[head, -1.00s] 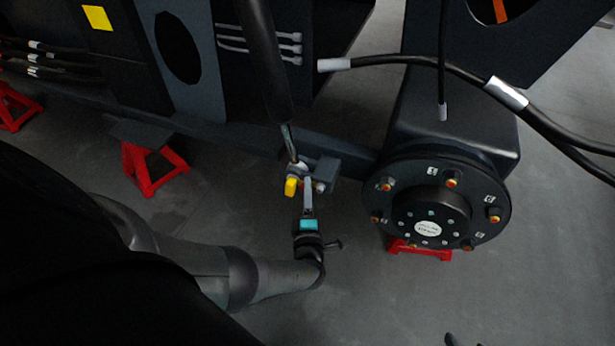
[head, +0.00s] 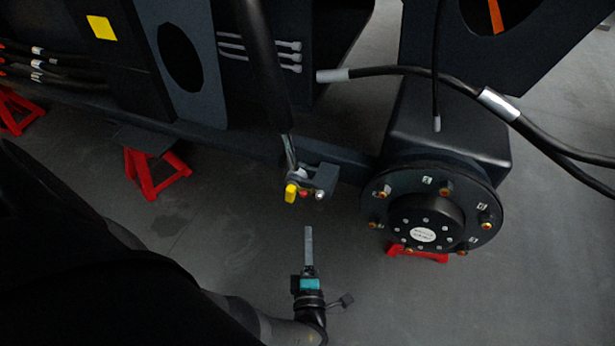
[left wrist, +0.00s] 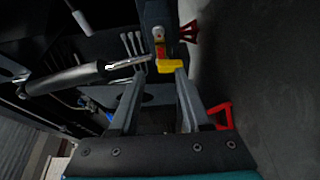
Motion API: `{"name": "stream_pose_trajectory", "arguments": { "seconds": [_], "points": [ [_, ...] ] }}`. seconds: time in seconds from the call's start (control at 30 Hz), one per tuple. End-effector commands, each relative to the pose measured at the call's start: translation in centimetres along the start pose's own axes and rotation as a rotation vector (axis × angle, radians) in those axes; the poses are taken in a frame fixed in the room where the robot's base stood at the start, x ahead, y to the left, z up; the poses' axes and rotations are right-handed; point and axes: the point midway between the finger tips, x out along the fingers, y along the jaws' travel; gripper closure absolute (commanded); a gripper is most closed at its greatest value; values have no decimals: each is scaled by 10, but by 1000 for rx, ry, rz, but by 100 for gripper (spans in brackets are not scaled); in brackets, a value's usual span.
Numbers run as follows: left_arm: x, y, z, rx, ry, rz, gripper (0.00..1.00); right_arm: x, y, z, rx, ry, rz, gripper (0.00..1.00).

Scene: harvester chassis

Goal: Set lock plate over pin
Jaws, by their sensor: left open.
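A small yellow piece (head: 290,193) sits at the end of a dark bracket (head: 325,178) below the cylinder rod. A red part (head: 304,195) shows beside it. In the left wrist view the yellow piece (left wrist: 170,66) appears just beyond the fingertips, with the red part (left wrist: 160,50) behind it. I cannot tell which part is the lock plate; the pin is not clearly seen. My left gripper (head: 308,230) is open and empty, below the bracket in the head view and apart from it. Its two fingers also show in the left wrist view (left wrist: 160,76). My right gripper is not seen.
The cylinder (head: 262,70) and its rod come down to the bracket. A wheel hub (head: 425,217) with studs stands to the right. Black hoses (head: 410,72) cross at upper right. A red stand (head: 155,172) is at left. Grey floor is free below.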

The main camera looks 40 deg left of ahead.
Motion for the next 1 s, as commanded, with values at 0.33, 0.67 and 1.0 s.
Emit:
{"name": "stream_pose_trajectory", "arguments": {
  "seconds": [0.33, 0.67, 1.0],
  "points": [
    [-28, 0, 0, -1, 0, 1, 52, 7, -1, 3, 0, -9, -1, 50],
    [-28, 0, 0, 0, 0, 1, 52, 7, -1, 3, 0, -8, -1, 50],
    [-37, -10, -10, -181, 102, -69, 52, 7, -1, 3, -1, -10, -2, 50]
  ]
}}
